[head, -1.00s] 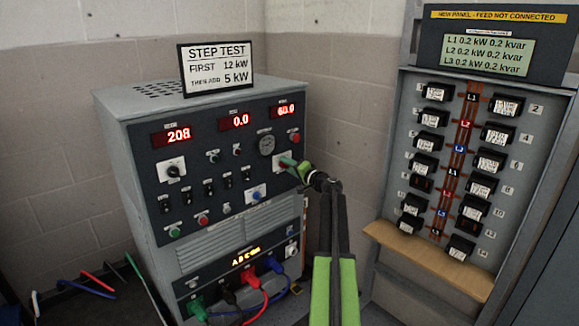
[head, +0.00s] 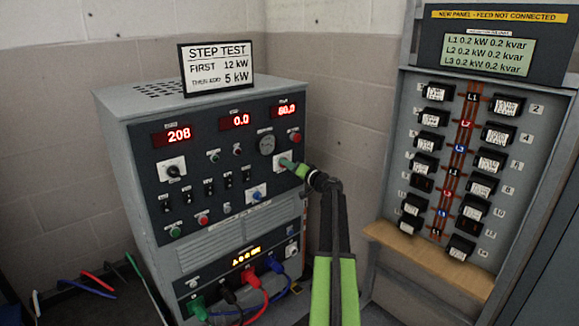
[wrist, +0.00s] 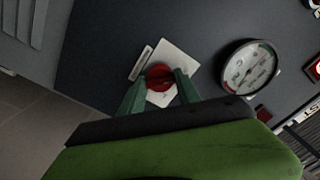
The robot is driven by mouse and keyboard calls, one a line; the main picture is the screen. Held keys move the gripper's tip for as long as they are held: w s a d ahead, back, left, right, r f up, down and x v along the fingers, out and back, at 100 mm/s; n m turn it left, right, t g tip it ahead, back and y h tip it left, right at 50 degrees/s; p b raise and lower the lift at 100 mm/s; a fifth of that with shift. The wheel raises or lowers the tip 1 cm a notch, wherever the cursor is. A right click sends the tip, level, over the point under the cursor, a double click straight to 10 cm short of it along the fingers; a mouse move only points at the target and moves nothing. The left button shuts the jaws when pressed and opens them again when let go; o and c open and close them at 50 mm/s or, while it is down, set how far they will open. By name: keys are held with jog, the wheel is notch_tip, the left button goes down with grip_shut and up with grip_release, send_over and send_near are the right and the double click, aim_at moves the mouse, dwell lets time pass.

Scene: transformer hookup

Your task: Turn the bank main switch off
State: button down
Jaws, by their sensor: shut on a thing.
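The bank main switch, a red rotary knob (wrist: 159,77) on a white plate (wrist: 185,62), shows in the wrist view on a dark panel. My gripper (wrist: 160,88) is shut on the knob, with one green fingertip on each side. In the head view my gripper (head: 287,163) reaches the right side of the grey load bank's front panel (head: 225,150). The white plate (head: 280,157) shows just behind the fingertips there; the knob itself is hidden. The knob's pointer position cannot be made out.
A round gauge (head: 267,145) sits just above left of the gripper, and a red button (head: 296,137) above right. Red displays read 208, 0.0 and 60.0. Coloured cables (head: 252,280) plug in low. A breaker panel (head: 460,160) with a wooden ledge (head: 430,262) stands to the right.

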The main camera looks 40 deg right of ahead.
jog(key=shift+a, duration=0.1)
jog(key=c, duration=0.9)
grip_release()
jog(key=shift+o, duration=0.2)
jog(key=s+a, duration=0.1)
jog(key=s, duration=1.6)
jog(key=shift+s, duration=0.15)
jog(key=shift+a, duration=0.15)
